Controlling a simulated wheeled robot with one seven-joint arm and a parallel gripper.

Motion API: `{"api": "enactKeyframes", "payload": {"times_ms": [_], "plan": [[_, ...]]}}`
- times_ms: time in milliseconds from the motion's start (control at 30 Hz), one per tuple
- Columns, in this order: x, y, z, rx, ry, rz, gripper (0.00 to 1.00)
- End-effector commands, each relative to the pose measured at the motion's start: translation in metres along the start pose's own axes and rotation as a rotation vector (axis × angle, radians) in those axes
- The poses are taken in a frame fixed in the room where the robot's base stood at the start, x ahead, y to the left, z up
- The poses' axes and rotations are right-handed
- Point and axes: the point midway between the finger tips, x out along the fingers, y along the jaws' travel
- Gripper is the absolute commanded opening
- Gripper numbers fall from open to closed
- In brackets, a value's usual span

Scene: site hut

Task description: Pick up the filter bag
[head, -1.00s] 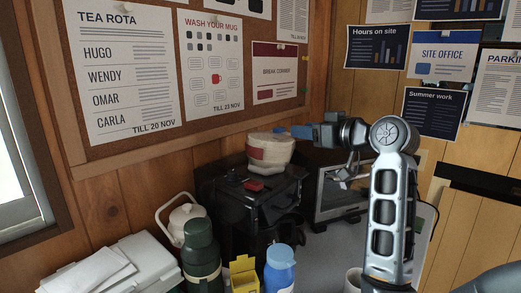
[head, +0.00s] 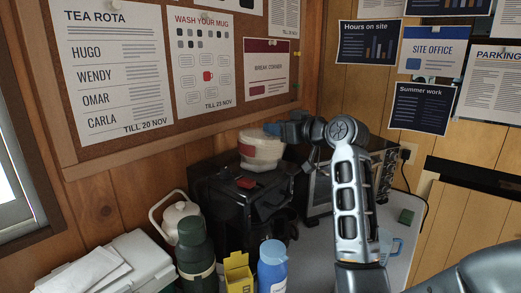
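The filter bag (head: 258,153) appears to be the pale, rounded bag with a red patch, on top of the black coffee machine (head: 228,205). My gripper (head: 272,129) comes in from the right at the bag's upper right edge, with a blue fingertip overlapping the bag's top in the picture. The fingers are small and seen from the side, so their gap and any contact with the bag cannot be made out. The bag still rests on the machine.
A dark-framed oven (head: 318,195) stands behind my arm. In front are a white jug (head: 178,215), green flask (head: 196,255), yellow box (head: 238,272) and blue bottle (head: 271,265). A blue cup (head: 388,243) and green block (head: 406,216) are on the right of the counter.

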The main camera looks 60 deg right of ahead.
Motion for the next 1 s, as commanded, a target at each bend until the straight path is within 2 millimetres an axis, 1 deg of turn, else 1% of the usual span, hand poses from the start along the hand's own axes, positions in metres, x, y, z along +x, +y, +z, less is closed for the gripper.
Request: {"api": "enactKeyframes", "payload": {"times_ms": [33,300,367,767,867,1000], "plan": [[0.000,0.000,0.000,0.000,0.000,0.000,0.30],[0.000,0.000,0.000,0.000,0.000,0.000,0.04],[0.000,0.000,0.000,0.000,0.000,0.000,0.00],[-0.001,0.000,-0.002,0.000,0.001,0.000,0.00],[-0.001,0.000,-0.007,0.000,0.002,0.000,0.00],[-0.003,0.000,-0.023,-0.002,0.005,0.000,0.00]]}}
